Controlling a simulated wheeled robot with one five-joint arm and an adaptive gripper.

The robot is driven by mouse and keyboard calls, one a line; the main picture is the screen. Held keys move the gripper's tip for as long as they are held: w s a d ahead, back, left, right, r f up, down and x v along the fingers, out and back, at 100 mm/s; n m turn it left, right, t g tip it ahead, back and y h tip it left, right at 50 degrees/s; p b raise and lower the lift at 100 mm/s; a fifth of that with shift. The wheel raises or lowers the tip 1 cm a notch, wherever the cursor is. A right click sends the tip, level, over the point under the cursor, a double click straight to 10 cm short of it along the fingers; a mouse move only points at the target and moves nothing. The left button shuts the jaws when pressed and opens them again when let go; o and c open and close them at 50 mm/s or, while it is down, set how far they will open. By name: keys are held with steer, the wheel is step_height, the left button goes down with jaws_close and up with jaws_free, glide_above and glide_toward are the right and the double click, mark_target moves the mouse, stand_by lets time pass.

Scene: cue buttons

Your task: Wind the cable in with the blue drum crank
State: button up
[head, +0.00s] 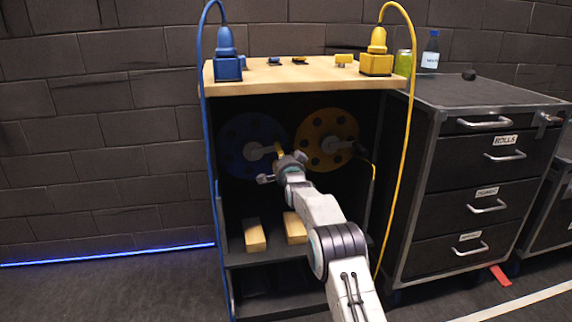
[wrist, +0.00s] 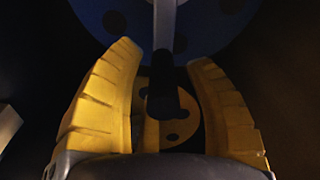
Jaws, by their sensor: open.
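The blue drum (head: 240,141) is mounted in the dark open cabinet, on the left. Its grey crank arm (head: 260,153) points right. In the wrist view the blue drum (wrist: 222,20) fills the top, and the crank arm (wrist: 164,25) ends in a dark handle (wrist: 163,100). My gripper (head: 272,164) is in front of the blue drum's crank end. Its yellow fingers are open, one on each side of the handle in the wrist view, with visible gaps. The blue cable (head: 206,120) hangs down the cabinet's left side from a blue plug (head: 226,45).
A yellow drum (head: 316,125) with its own crank sits just right of the blue one. A yellow cable (head: 409,105) hangs on the right. Wooden blocks (head: 255,236) lie on the shelf below. A dark drawer unit (head: 470,180) stands close on the right.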

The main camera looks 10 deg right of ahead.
steer(key=shift+s, duration=0.15)
steer(key=s, duration=1.1)
steer(key=shift+s, duration=0.3)
steer(key=shift+f, duration=0.1)
